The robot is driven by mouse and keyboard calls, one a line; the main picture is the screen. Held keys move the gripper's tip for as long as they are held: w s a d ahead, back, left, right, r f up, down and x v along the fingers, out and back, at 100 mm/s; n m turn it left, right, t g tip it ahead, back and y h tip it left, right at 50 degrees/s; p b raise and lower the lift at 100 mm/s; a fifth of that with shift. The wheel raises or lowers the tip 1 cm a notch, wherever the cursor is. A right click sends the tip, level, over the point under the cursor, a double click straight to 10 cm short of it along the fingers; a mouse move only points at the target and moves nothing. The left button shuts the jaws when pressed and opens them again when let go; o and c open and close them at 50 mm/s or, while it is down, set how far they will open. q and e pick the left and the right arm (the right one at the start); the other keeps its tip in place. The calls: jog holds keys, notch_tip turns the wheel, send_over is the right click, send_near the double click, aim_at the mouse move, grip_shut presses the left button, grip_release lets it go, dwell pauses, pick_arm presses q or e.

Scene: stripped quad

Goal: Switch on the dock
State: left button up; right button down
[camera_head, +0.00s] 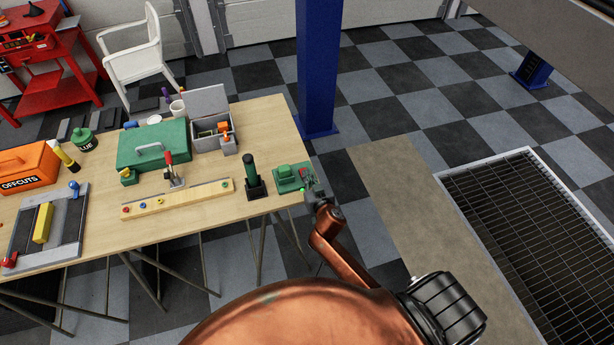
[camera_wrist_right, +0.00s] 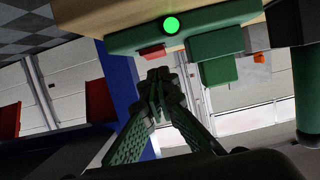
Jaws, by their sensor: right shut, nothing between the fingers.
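The dock (camera_head: 288,175) is a low green unit at the right end of the wooden table. A bright green light (camera_wrist_right: 171,25) glows on its edge, and a small red part (camera_wrist_right: 152,51) sits close beside that light in the right wrist view. My right gripper (camera_head: 309,181) is shut and empty at the dock's right side, over the table's end. In the right wrist view its closed fingertips (camera_wrist_right: 157,79) are close to the red part; I cannot tell whether they touch. My left gripper is not in view.
A dark green cylinder in a black stand (camera_head: 252,184) stands just left of the dock. A wooden strip (camera_head: 195,193) with coloured buttons, a green case (camera_head: 152,143) and a grey box (camera_head: 211,133) lie farther left. A blue post (camera_head: 317,70) rises behind.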

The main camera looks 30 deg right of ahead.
jog(key=r+p, duration=0.2)
jog(key=s+r+p, duration=0.1)
jog(key=r+p, duration=0.1)
jog(key=shift+a+r, duration=0.1)
jog(key=shift+r, duration=0.15)
jog(key=s+a+b, duration=0.1)
jog(key=s, duration=0.8)
jog(key=shift+s+a+r+b, duration=0.15)
jog(key=shift+a+r+b, duration=0.2)
